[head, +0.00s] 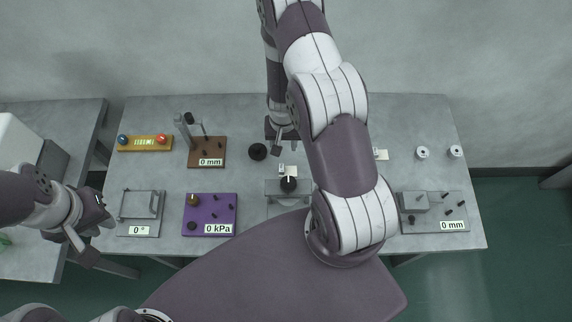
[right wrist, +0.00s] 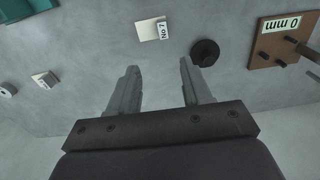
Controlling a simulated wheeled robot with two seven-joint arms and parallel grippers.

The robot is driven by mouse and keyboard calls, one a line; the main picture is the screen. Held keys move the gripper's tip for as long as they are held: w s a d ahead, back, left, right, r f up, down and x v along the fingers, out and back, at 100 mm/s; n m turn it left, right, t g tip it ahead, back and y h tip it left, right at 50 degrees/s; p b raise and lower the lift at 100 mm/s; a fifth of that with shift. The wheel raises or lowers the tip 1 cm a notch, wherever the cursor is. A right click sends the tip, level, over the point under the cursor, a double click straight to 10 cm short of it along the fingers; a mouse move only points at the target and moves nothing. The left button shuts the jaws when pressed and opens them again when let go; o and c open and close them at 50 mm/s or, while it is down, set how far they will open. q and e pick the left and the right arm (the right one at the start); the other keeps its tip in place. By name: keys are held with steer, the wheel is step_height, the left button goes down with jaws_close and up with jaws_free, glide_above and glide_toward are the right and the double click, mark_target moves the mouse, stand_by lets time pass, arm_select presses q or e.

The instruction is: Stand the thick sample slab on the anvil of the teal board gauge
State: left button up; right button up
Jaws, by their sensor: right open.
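A corner of a teal board (right wrist: 22,10) shows at the top left of the right wrist view; its anvil is out of frame, and my right arm hides that area in the head view. Two small pale pieces with tags lie on the table: one marked No 7 (right wrist: 150,30), and another (right wrist: 45,80), also in the head view (head: 380,154). I cannot tell which is the thick slab. My right gripper (right wrist: 160,67) is open and empty, above the back of the table. My left gripper (head: 98,238) is open and empty off the table's left end.
A black disc (head: 258,152) lies beside the brown board (head: 207,160). A yellow bar (head: 145,143), purple board (head: 210,214), grey hinged plate (head: 140,213) and grey board (head: 435,222) stand around. Two white rings (head: 423,152) lie at the back right.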

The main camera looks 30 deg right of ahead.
steer(key=b, duration=0.4)
glide_above(281, 166)
steer(key=f, duration=0.6)
steer(key=shift+s+d+f, duration=0.1)
steer(key=shift+d+f, duration=0.15)
steer(key=shift+f, duration=0.4)
steer(key=f, duration=0.1)
steer(key=f+b, duration=0.1)
steer(key=f, duration=0.2)
steer(key=shift+a+b, duration=0.25)
steer(key=shift+b, duration=0.1)
steer(key=shift+f, duration=0.5)
arm_select(q)
step_height(281, 166, down, 7)
steer(key=shift+a, duration=0.2)
arm_select(e)
jaws_close()
